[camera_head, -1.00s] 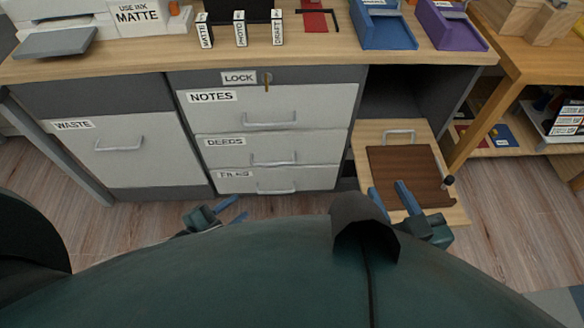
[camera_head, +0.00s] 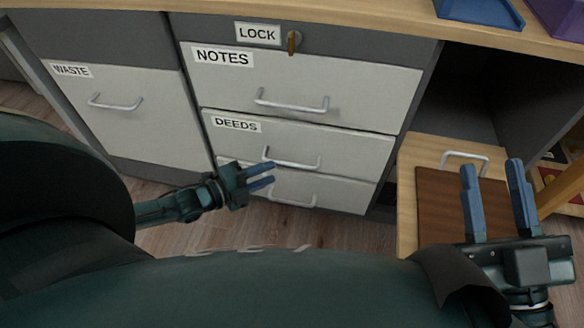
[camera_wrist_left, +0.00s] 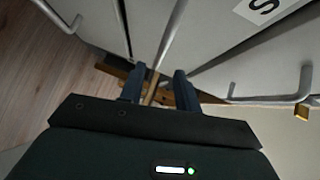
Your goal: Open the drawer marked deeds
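The drawer marked DEEDS (camera_head: 345,148) is the middle drawer of the grey cabinet, and its front looks flush with the cabinet. Its silver bar handle (camera_head: 298,164) runs across the front. My left gripper (camera_head: 273,173) is open, with its fingertips at the left end of this handle in the head view. In the left wrist view a silver bar passes between the fingers (camera_wrist_left: 160,85); I cannot tell whether they touch it. My right gripper (camera_head: 492,170) is open and empty, in front of the open compartment at the right.
The NOTES drawer (camera_head: 370,88) is above, with a brass key (camera_head: 292,42) in the LOCK panel. Another drawer (camera_head: 345,192) is below, partly hidden. The WASTE front (camera_head: 130,125) is at the left. A wooden panel with a brown board (camera_head: 440,205) lies by the right gripper.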

